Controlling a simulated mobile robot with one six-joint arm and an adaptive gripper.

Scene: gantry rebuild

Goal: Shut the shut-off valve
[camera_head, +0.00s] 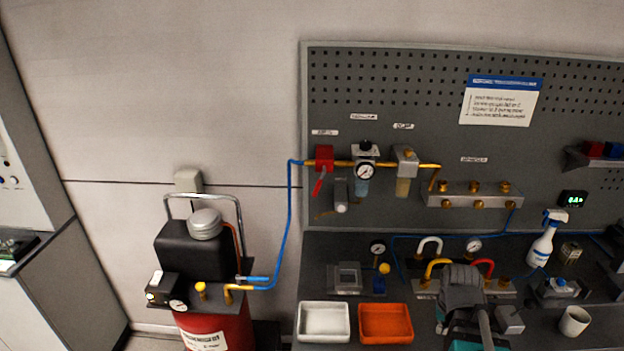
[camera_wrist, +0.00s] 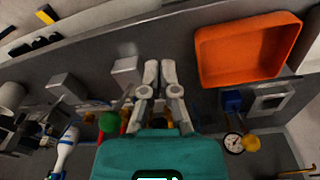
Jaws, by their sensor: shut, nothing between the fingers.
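A red valve block (camera_head: 324,158) sits on the pegboard at the left end of the brass line, where the blue hose comes in. Its red lever (camera_head: 318,187) hangs steeply down, across the line. A small label above it is too blurred to read. A second valve with a blue lever (camera_head: 252,279) is on the brass outlet of the black and red compressor. My gripper (camera_wrist: 160,68) shows in the wrist view with its two fingers together and nothing between them. It is over the bench, well away from both levers. Neither valve clearly shows in the wrist view.
A white tray (camera_head: 324,337) and an orange tray (camera_head: 386,338) lie on the bench's front left. A regulator with a gauge (camera_head: 365,171), a filter (camera_head: 405,172) and a manifold (camera_head: 474,201) line the board. A spray bottle (camera_head: 544,240) and a cup (camera_head: 574,321) stand right.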

